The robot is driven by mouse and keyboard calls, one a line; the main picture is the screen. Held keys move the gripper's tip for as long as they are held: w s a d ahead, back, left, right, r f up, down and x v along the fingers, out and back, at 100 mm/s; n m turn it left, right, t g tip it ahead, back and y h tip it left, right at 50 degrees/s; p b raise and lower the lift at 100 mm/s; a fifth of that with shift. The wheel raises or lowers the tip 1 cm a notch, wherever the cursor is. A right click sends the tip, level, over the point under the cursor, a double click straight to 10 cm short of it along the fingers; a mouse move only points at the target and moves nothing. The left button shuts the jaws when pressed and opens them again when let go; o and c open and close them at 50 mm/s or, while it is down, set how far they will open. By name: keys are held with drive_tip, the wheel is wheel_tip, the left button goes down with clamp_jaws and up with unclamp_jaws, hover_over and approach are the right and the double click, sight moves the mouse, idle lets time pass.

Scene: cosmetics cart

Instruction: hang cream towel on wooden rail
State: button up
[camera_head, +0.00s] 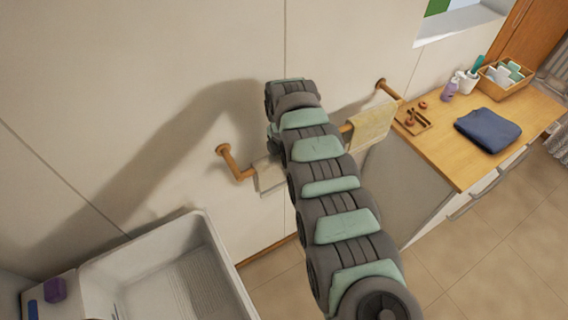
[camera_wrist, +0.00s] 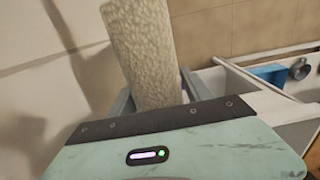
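The wooden rail (camera_head: 238,172) is fixed to the wall by two round-ended brackets; my arm hides its middle. A tan towel (camera_head: 371,127) hangs over its right part. A paler cream cloth (camera_head: 269,174) shows at its left part, partly behind my arm. In the wrist view a textured cream towel (camera_wrist: 152,45) runs up between the two grey fingers of my gripper (camera_wrist: 157,80). The fingers stand wide apart, one beside each edge of the towel. My arm hides the gripper in the head view, and the hidden fingertips leave firm contact unclear.
A white sink (camera_head: 160,245) stands at lower left, with a purple item (camera_head: 55,289) beside it. A wooden counter (camera_head: 470,165) at right holds a folded blue cloth (camera_head: 487,129), a small tray (camera_head: 412,121), bottles and a basket (camera_head: 504,80). Wall above the rail is bare.

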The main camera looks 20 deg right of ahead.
drive_tip(key=shift+o, duration=1)
wheel_tip(320, 180, up, 11)
drive_tip(key=shift+f+b, duration=0.1)
drive_tip(key=shift+b, duration=0.7)
